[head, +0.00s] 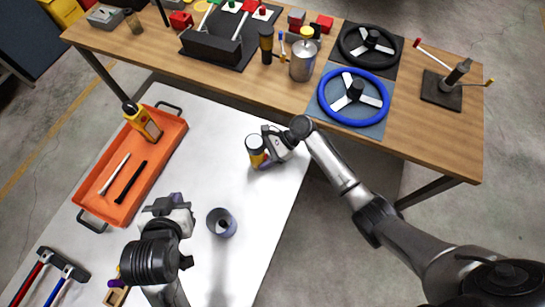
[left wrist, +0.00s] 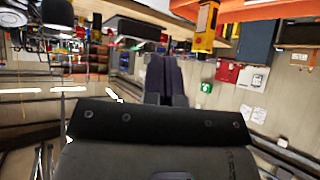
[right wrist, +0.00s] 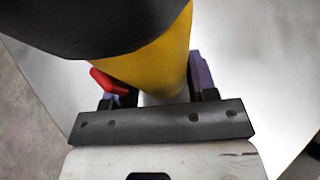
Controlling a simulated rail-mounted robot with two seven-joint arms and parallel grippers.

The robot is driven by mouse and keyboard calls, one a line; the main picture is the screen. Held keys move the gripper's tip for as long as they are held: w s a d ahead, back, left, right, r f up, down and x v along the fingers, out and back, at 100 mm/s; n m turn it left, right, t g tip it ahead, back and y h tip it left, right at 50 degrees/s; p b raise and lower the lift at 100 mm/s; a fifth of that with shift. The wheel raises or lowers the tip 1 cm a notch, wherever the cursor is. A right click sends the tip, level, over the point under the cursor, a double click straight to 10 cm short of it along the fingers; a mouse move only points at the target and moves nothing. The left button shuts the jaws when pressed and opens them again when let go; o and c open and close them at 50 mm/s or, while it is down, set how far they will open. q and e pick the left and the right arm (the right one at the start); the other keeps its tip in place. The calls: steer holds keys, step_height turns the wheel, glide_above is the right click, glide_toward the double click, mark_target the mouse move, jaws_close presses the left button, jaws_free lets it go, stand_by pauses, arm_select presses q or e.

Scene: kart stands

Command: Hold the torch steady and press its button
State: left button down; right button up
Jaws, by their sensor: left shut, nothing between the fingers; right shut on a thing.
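The torch (head: 256,146) is yellow with a wide dark head. It is upright over the white table near its right edge. My right gripper (head: 270,155) is shut around its yellow body (right wrist: 163,62), and the dark head (right wrist: 95,22) fills the top of the right wrist view. A red button (right wrist: 108,82) sticks out from the torch's left side in that view. My left gripper (head: 166,204) is shut and empty, apart from the torch, to its lower left in the head view. Its closed fingers show in the left wrist view (left wrist: 165,78).
An orange tray (head: 172,160) holds a yellow device (head: 142,122) and two sticks. A grey cup (head: 221,223) stands on the white table (head: 215,130) between the grippers. Hammers (head: 60,266) lie at lower left. A wooden table (head: 435,133) with steering wheels stands behind.

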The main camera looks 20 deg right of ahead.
arm_select(q)
steer(key=w+d+r+m+h, duration=0.1)
steer(key=w+d+r+m, duration=0.3)
steer(key=d, duration=0.6)
steer(key=s+d+r+m+h, duration=0.1)
steer(key=d+r+m+h, duration=0.1)
steer(key=d+r, duration=0.65)
steer(key=s+d+f+m+g+y, duration=0.15)
steer(key=s+d+f, duration=0.25)
steer(key=d+f, duration=0.55)
step_height(320, 180, down, 6)
steer(key=a+n+y, duration=0.2)
steer(key=n+y, duration=0.1)
steer(key=y, duration=0.2)
steer(key=shift+s+f+g, duration=0.15)
steer(key=shift+s+g, duration=0.05)
steer(key=shift+g, duration=0.15)
